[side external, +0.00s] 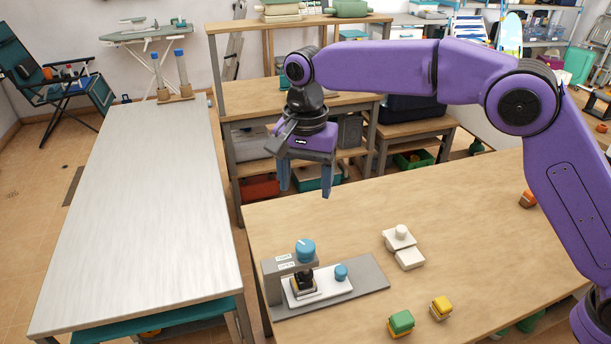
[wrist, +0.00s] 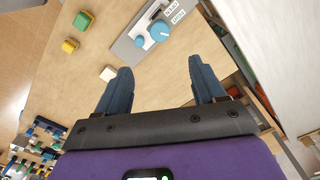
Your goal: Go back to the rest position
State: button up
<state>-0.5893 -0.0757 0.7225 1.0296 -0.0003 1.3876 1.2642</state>
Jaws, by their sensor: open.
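My gripper (side external: 306,188) hangs from my purple arm above the far edge of the wooden table (side external: 470,230), in the side external view. Its two blue-grey fingers are apart with nothing between them, and they also show open in the wrist view (wrist: 162,88). A grey fixture (side external: 350,290) with blue knobs stands on the table below and nearer the camera, apart from my gripper. A black and yellowish piece (side external: 303,282) sits under the fixture's overhanging arm, partly hidden.
A white stepped block (side external: 403,247), a green-topped block (side external: 400,323) and a yellow-topped block (side external: 440,307) stand on the table. An orange block (side external: 528,198) lies near its right side. A light bench (side external: 140,200) is at left. Shelving (side external: 270,98) stands behind my gripper.

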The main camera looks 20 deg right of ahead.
jog(key=shift+r, duration=0.2)
dwell(0.5)
jog(key=s+d+f+n, duration=0.3)
jog(key=s+d+n, duration=1.6)
jog(key=s+d, duration=1.3)
jog(key=shift+s+f, duration=0.15)
jog(key=shift+s, duration=0.2)
